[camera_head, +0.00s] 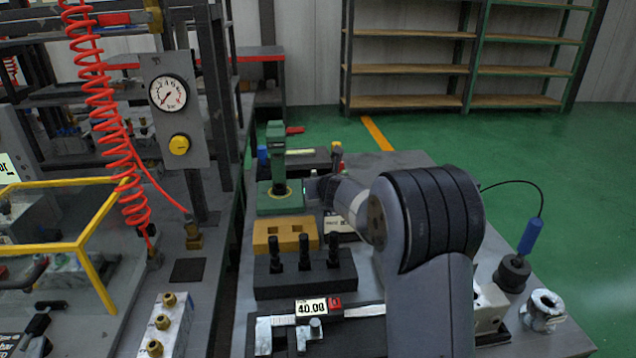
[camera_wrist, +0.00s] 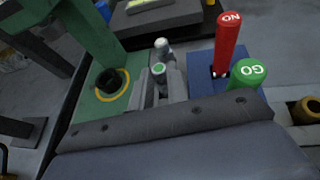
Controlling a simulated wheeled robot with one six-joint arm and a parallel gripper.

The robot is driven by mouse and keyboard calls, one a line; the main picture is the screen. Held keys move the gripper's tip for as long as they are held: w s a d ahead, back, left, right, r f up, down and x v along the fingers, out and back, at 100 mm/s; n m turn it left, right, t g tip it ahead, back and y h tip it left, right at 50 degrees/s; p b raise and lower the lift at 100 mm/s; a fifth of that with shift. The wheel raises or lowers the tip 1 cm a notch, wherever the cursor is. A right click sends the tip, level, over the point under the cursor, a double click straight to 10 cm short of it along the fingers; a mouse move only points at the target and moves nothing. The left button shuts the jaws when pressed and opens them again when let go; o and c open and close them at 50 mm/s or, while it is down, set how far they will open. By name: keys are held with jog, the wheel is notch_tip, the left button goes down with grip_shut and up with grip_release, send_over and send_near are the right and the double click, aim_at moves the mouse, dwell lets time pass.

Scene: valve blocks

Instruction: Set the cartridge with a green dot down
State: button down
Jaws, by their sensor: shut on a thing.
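The cartridge with a green dot (camera_wrist: 158,72) shows in the wrist view with its dotted end toward the camera. My gripper (camera_wrist: 161,88) is shut on it, with a grey finger on either side. A silver rounded piece (camera_wrist: 162,45) shows just beyond it; I cannot tell whether it is separate. The green press stand (camera_wrist: 85,35) is to the left, its base holding a dark round socket ringed in yellow (camera_wrist: 111,82). In the head view my gripper (camera_head: 313,188) is right beside the green stand (camera_head: 277,165), mostly hidden by my arm; the cartridge cannot be made out there.
A blue box with a red ON lever (camera_wrist: 227,42) and green GO lever (camera_wrist: 247,74) stands close right in the wrist view.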

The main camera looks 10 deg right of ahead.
jog(key=c, duration=1.4)
grip_release()
jog(key=shift+o, duration=0.2)
jog(key=shift+r+p, duration=0.2)
jog(key=shift+p, duration=0.15)
jog(key=v, duration=1.2)
jog(key=shift+f, duration=0.15)
